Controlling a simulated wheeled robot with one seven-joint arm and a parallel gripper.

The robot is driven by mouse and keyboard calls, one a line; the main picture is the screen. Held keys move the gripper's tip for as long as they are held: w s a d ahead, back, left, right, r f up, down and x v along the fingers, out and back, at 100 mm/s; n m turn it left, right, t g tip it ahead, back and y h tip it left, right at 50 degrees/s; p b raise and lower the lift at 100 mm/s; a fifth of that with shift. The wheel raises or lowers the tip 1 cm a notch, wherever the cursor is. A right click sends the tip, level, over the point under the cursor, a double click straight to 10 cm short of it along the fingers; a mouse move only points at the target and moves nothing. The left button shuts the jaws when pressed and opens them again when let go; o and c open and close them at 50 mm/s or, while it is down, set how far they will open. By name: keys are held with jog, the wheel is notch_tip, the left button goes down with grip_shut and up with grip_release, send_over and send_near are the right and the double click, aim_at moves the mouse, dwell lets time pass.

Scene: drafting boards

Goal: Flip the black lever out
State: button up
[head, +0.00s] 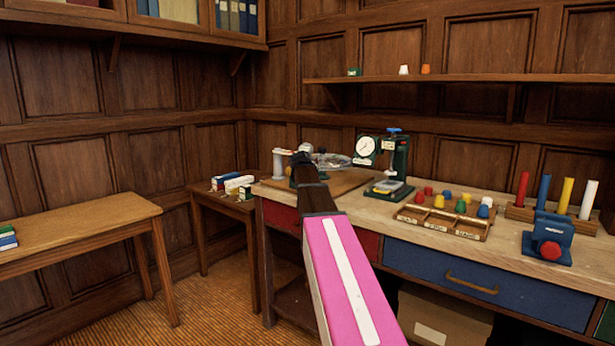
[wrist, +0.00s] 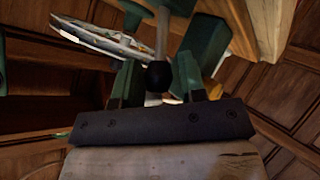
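The black lever shows in the wrist view as a round black knob (wrist: 158,76) on the end of a grey rod (wrist: 162,35). My gripper (wrist: 157,66) has its two green fingers on either side of the knob, which almost fills the gap between them. Whether the fingers press on it I cannot tell. In the head view my gripper (head: 304,165) reaches over the back left of the workbench, at a device with a glass dish (head: 332,160) on a wooden board (head: 346,183). My arm hides the knob there.
Right of it on the workbench (head: 505,222) stand a green dial gauge stand (head: 400,160), a wooden sorting tray (head: 440,224) with coloured pieces, a blue device (head: 549,237) and coloured rods in a block. A side table (head: 75,236) stands at left. A shelf (head: 470,78) runs above.

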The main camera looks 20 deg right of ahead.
jog(key=v, duration=1)
jog(key=shift+s, duration=0.25)
jog(key=shift+a+r, duration=0.1)
jog(key=shift+r, duration=0.05)
jog(key=s+a+f+g+y, duration=0.1)
jog(key=s+a+f+g, duration=0.2)
jog(key=f, duration=0.6)
jog(key=s+a+f+y, duration=0.15)
jog(key=s+f, duration=0.25)
jog(key=f, duration=0.6)
jog(key=s+a+f+g+y, duration=0.1)
jog(key=s+a+f+g, duration=0.2)
jog(key=f, duration=0.6)
jog(key=s+a+f+m+g+y, duration=0.1)
jog(key=s+a+f+g, duration=0.1)
jog(key=s+f, duration=0.7)
jog(key=s+a+f+m+g+y, duration=0.1)
jog(key=s+a+f+g, duration=0.1)
jog(key=s+a+f, duration=0.3)
jog(key=s+f, duration=0.4)
jog(key=s, duration=0.2)
jog(key=shift+a+f, duration=0.15)
jog(key=shift+a, duration=0.15)
jog(key=shift+o, duration=0.2)
jog(key=shift+w+a, duration=0.1)
jog(key=shift+w, duration=0.05)
